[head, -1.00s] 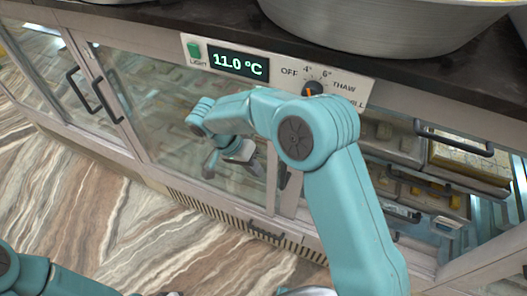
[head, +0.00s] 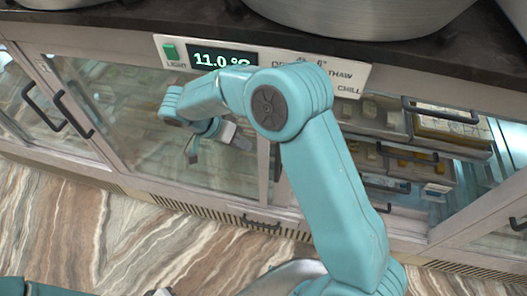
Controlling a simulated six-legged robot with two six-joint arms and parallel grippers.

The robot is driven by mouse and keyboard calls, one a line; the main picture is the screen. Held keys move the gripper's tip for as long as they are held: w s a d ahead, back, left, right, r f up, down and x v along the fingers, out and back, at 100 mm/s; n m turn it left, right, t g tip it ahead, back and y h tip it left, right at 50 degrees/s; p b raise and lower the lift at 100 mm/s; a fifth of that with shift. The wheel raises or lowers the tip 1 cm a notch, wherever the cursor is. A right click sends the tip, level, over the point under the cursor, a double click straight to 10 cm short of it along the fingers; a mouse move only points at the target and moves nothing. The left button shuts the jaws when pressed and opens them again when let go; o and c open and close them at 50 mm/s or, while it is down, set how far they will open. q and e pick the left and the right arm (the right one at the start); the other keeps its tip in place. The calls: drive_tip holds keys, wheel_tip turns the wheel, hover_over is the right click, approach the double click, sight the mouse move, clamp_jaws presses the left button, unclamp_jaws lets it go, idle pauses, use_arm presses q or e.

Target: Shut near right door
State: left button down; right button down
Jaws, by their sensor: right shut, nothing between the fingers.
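The near right door (head: 475,215) of the counter stands swung out at the right edge, with its frame slanting toward me and its dark handle (head: 518,223) at the picture edge. The compartment behind it is open and shows drawers (head: 450,128). My right arm crosses the middle of the view. My right gripper (head: 196,148) is shut and empty, in front of the glass panel left of the open compartment and well away from the open door. Whether it touches the glass is hard to tell. My left gripper is out of view.
A control panel (head: 266,62) with a temperature display runs above the glass. Large metal pans (head: 350,15) stand on the dark counter top (head: 180,22). Two dark handles (head: 72,115) mark the shut doors at the left. The marbled floor (head: 60,225) in front is clear.

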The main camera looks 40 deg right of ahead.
drive_tip(key=s+d+f, duration=0.1)
drive_tip(key=s+d, duration=0.1)
drive_tip(key=s+d+f+p, duration=0.1)
drive_tip(key=s+d+f, duration=0.1)
drive_tip(key=shift+s+d+f, duration=0.2)
drive_tip(key=shift+f, duration=0.05)
drive_tip(key=shift+s, duration=0.1)
